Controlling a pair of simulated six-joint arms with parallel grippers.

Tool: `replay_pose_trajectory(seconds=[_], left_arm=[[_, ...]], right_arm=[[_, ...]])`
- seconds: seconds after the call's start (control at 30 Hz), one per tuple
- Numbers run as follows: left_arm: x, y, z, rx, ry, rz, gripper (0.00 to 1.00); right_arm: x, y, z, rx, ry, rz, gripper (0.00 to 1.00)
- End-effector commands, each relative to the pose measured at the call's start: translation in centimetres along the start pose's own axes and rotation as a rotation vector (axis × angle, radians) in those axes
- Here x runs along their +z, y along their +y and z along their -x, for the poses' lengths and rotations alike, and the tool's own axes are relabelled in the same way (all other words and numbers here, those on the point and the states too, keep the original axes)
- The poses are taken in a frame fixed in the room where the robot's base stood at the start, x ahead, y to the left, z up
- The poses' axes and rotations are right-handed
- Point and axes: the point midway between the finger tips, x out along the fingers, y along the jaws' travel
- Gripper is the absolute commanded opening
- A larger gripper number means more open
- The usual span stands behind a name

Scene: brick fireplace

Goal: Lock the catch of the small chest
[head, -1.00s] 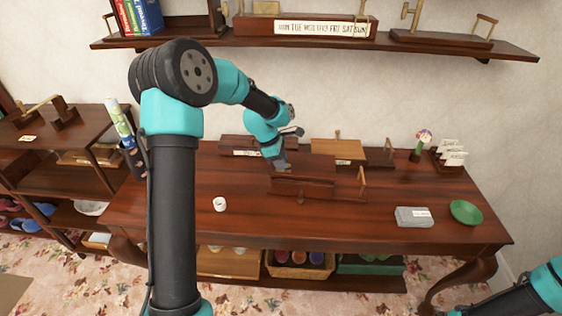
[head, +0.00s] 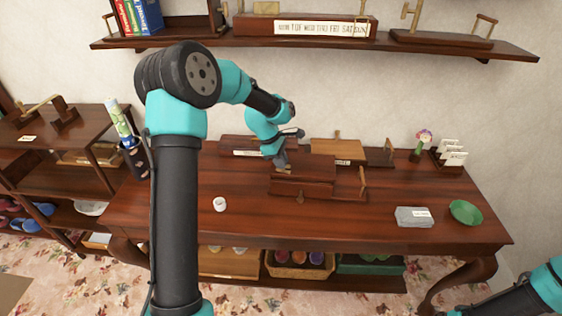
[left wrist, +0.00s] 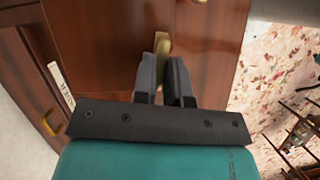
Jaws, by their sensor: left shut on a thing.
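The small dark-red wooden chest (head: 303,188) sits on the table below my left forearm, with a brass catch (head: 300,197) on its front. Its lid (head: 312,168) looks down or nearly down. My left gripper (head: 281,166) is at the lid's left part. In the left wrist view the gripper fingers (left wrist: 164,85) are shut on a brass piece (left wrist: 163,45) standing on the dark-red wood. My right gripper is out of view.
A brass bracket (head: 362,182) stands right of the chest. The table's front is mostly clear.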

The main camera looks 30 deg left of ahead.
Motion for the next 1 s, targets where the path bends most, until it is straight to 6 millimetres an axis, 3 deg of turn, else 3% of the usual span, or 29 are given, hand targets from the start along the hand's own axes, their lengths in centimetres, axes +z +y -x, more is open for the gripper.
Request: replay_pose_trajectory(seconds=[1.0], left_arm=[[0.37, 0.65, -0.16, -0.359, 0.0, -0.868, 0.0]], right_arm=[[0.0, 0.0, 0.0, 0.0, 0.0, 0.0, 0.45]])
